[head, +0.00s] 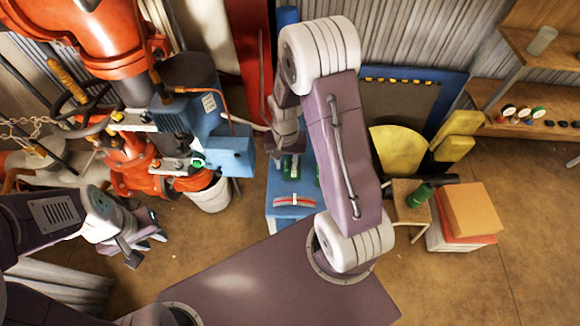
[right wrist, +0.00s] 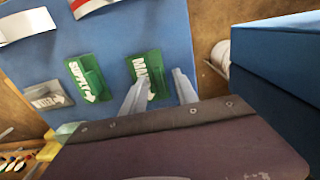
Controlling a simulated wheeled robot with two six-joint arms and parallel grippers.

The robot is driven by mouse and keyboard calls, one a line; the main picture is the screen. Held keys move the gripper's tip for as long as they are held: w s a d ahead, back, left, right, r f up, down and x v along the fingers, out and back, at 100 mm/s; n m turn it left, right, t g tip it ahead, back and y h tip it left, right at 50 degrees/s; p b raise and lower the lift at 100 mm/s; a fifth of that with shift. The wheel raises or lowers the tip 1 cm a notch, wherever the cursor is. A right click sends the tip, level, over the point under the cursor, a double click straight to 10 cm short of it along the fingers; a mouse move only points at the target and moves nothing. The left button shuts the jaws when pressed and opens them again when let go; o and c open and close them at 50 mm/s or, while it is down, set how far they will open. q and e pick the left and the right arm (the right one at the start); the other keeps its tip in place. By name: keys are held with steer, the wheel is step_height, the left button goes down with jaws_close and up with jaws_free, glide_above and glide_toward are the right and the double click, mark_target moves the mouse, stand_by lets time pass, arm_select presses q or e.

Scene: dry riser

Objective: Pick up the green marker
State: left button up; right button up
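Two green markers with white lettering lie on a blue surface in the right wrist view. One reads "SUPPLY" (right wrist: 86,78); the other begins "MA" (right wrist: 143,68), its right end partly hidden by my finger. In the head view green pieces (head: 290,167) show on the blue bench top (head: 280,211). My right gripper (right wrist: 160,92) is open, its two fingers apart, over the lower right part of the "MA" marker. I cannot tell whether they touch it. In the head view my right arm mostly hides this gripper. My left gripper (head: 146,249) is open and empty at the lower left.
A grey marker with an arrow (right wrist: 47,96) and a red-and-white piece (head: 295,200) lie on the blue top. A blue box (right wrist: 280,60) stands close on the right. Red pipework, a blue machine (head: 232,150) and a white bucket (head: 209,194) stand left of the bench.

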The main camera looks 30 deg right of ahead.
steer(key=shift+s+r, duration=0.1)
jaws_close()
